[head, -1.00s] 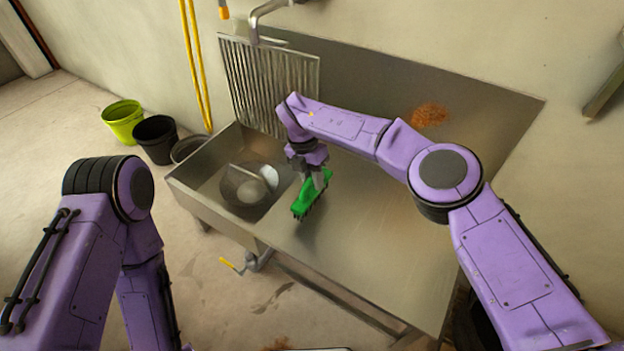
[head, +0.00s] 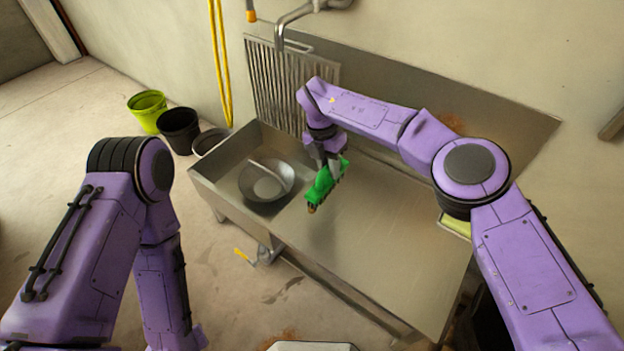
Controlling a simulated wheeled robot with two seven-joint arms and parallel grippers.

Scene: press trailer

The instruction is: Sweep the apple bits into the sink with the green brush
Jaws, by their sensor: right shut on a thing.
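My right gripper (head: 328,157) is shut on the green brush (head: 325,182). The brush is tilted, its lower end pointing down and left, over the left part of the steel counter (head: 370,245) beside the sink basin (head: 218,193). A small brown spot shows at its lower tip; I cannot tell whether it is bristle or an apple bit. I cannot make out any other apple bits on the counter. The basin, left of the brush, holds a round metal dish-like shape (head: 284,185). My left arm shows at the left, but its gripper is out of view.
A ribbed metal drainboard (head: 290,85) leans on the wall behind the basin, near the faucet (head: 295,14). Green (head: 146,108) and black (head: 178,130) buckets stand on the floor at left. A yellowish object (head: 455,224) is partly hidden by my right arm.

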